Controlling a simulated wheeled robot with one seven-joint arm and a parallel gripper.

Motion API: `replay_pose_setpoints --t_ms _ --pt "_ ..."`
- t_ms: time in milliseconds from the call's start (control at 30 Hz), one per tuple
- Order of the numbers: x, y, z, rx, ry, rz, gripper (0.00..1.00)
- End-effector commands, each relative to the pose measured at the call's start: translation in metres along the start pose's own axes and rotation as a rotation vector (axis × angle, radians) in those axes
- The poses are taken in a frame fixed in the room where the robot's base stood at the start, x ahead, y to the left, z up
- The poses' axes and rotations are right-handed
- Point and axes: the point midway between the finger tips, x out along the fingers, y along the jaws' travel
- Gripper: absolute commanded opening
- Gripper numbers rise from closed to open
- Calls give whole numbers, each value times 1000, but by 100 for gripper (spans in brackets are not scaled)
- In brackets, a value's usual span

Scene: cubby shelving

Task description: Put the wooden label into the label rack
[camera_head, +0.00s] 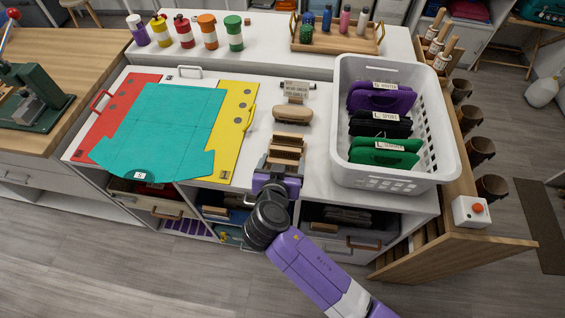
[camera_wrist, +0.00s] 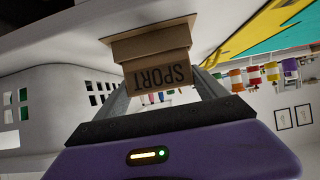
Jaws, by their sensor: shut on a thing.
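My gripper (camera_head: 284,161) is over the white counter, in front of the crate's left side. It is shut on a wooden label (camera_wrist: 160,78) that reads SPORT, upside down in the wrist view. The fingers sit at the label's two sides. Stacked wooden pieces (camera_wrist: 150,45) show just beyond it, very close; I cannot tell whether they touch it. In the head view the wooden pieces (camera_head: 288,140) are at the gripper's tip. A small stand with lettering (camera_head: 297,88) is farther back. I cannot tell for sure which of these is the label rack.
A rounded wooden block (camera_head: 292,113) lies between the stand and my gripper. A white crate (camera_head: 343,120) with folded, labelled garments stands close on the right. Bottles (camera_head: 185,35) line the back ledge.

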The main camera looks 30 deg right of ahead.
Motion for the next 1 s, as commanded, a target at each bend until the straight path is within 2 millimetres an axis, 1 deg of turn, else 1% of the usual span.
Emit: replay_pose_setpoints --t_ms 100,467,500,567,767,900,1000 --pt "4 0 7 0 0 0 42" --pt "6 0 11 1 0 0 42" --pt "5 0 9 1 0 0 89" --pt "5 0 9 0 0 0 100" --pt "5 0 9 0 0 0 100" --pt "2 0 5 0 0 0 100" --pt "-10 -1 9 0 1 -3 100"
